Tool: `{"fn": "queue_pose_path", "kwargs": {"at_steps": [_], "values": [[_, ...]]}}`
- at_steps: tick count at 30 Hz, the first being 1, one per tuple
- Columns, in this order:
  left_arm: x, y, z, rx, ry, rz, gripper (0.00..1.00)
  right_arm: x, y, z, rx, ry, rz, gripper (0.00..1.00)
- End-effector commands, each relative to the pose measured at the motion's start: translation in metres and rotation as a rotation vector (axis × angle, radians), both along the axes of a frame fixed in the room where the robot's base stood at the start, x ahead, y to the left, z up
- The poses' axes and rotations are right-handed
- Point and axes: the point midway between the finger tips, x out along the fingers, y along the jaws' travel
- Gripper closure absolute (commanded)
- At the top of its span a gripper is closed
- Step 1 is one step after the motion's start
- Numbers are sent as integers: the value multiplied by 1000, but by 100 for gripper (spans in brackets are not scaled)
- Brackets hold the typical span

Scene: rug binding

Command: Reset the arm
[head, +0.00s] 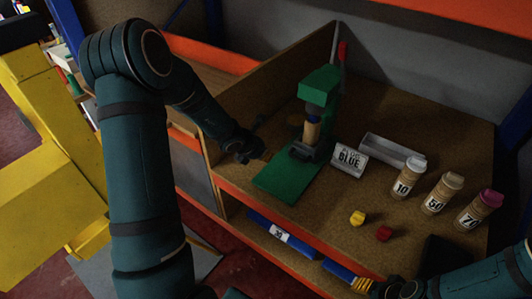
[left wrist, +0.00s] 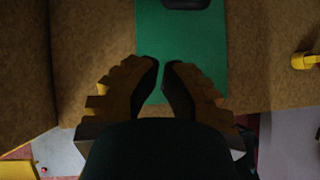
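My left arm comes in from the left in the head view. Its dark gripper (head: 250,152) is above the left side of the green base plate (head: 288,180) of a green press (head: 318,92). In the left wrist view the gripper (left wrist: 161,64) shows its fingertips close together, with a thin gap and nothing held; the green plate (left wrist: 180,35) lies beyond them. My right gripper (head: 372,287) is at the bottom edge of the head view, beside the shelf front. Its finger opening is hard to make out.
A sign reading BLUE (head: 348,159), a grey tray (head: 392,151) and bottles marked 10 (head: 407,182), 50 (head: 440,196) and 70 (head: 475,213) stand on the bench. A yellow piece (head: 357,217) and a red piece (head: 383,233) lie in front. A wooden divider (head: 285,90) rises at the left.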

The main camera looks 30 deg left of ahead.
Motion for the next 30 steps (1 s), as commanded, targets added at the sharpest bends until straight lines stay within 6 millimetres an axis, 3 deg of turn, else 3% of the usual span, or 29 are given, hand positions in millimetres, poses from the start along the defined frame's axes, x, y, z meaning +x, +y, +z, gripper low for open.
{"fn": "queue_pose_path", "kwargs": {"at_steps": [12, 16, 20, 24, 30], "values": [[0, -1, -1, 2, 1, -4, 100, 0, 0, 0, 0, 1, 0, 53], [-9, -14, -11, 39, 31, -91, 100, 0, 0, 0, 0, 1, 0, 53], [-34, -46, -38, 145, 98, -339, 100, 0, 0, 0, 0, 1, 0, 53], [-72, -83, -70, 307, 157, -713, 100, 0, 0, 0, 0, 1, 0, 53], [-118, -123, -102, 534, 139, -1257, 100, 0, 0, 0, 0, 1, 0, 53]]}}
